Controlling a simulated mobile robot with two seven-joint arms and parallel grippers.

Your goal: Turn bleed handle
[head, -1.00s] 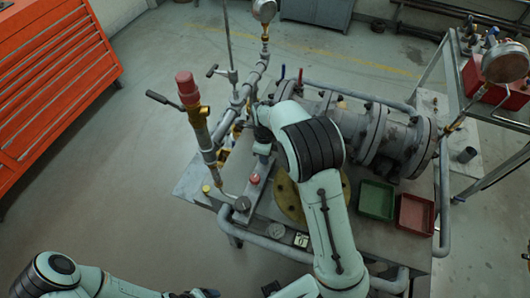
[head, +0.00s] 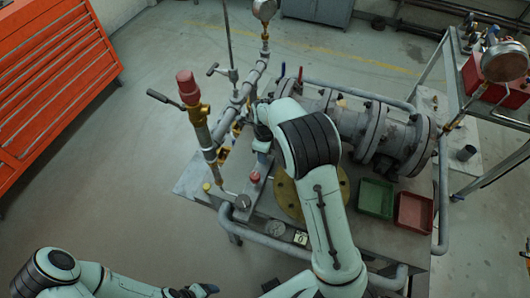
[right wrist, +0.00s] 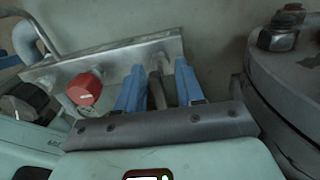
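I cannot tell for certain which part is the bleed handle. In the right wrist view, a narrow grey-brown bar (right wrist: 157,88) stands between the two blue fingers of my right gripper (right wrist: 158,92). The fingers are apart, with gaps beside the bar; I cannot see contact. A red knob (right wrist: 85,89) sits left of the fingers on a metal plate (right wrist: 112,62). In the head view, my right arm reaches over the bench and its wrist hides the fingertips. My left gripper (head: 205,290) is low at the bottom edge, away from the bench; its fingers are too small to read.
A vertical pipe with a red cap (head: 187,82) and side lever (head: 163,97) stands left of my right arm. The flanged valve body (head: 365,130) is behind it. Green (head: 376,198) and red (head: 414,212) trays lie to the right. Floor at left is clear.

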